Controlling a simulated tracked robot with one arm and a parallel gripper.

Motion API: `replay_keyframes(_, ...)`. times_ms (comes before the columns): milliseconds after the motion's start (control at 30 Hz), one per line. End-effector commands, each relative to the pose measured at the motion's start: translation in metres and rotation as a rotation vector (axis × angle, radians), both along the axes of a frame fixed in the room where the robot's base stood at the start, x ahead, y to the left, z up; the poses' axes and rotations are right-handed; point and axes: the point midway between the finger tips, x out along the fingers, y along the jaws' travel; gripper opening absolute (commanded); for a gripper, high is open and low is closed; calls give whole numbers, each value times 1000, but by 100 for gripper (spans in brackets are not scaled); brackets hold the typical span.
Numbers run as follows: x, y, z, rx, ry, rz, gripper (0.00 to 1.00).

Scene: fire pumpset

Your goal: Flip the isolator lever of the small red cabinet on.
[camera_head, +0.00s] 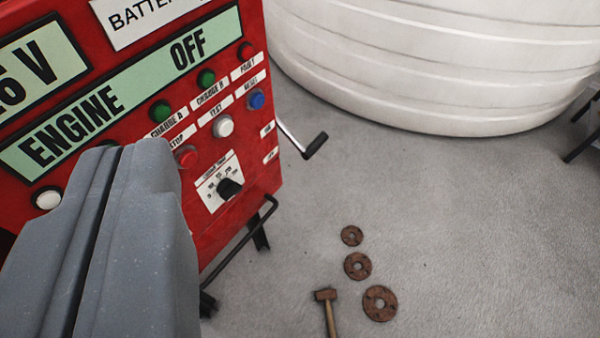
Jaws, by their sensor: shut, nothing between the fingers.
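The red cabinet (235,240) fills the left of the view, seen at a tilt. A cranked lever with a metal arm and black grip (316,145) sticks out from its right side. The arm slopes down to the right from the cabinet edge. Two small white labels (268,131) sit on the panel edge near it, too small to read. My gripper (125,150) is shut and empty, at the lower left in front of the panel. It is left of the lever, apart from it, and hides part of the panel's lower left.
The panel has a display reading ENGINE OFF (130,95), several buttons and a black rotary knob (229,188). A black bar (240,240) runs along the cabinet's lower edge. A white ribbed tank (440,60) stands behind. Rusty discs (380,288) and a hammer (327,305) lie on the floor.

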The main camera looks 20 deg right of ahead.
Motion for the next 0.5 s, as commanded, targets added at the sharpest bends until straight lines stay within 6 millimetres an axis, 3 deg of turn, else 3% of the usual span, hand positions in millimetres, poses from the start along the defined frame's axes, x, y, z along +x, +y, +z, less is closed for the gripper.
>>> replay_keyframes(200, 50, 0, -48, 258, 155, 15, 0)
replay_keyframes(500, 108, -4, -114, 638, 366, -1, 0)
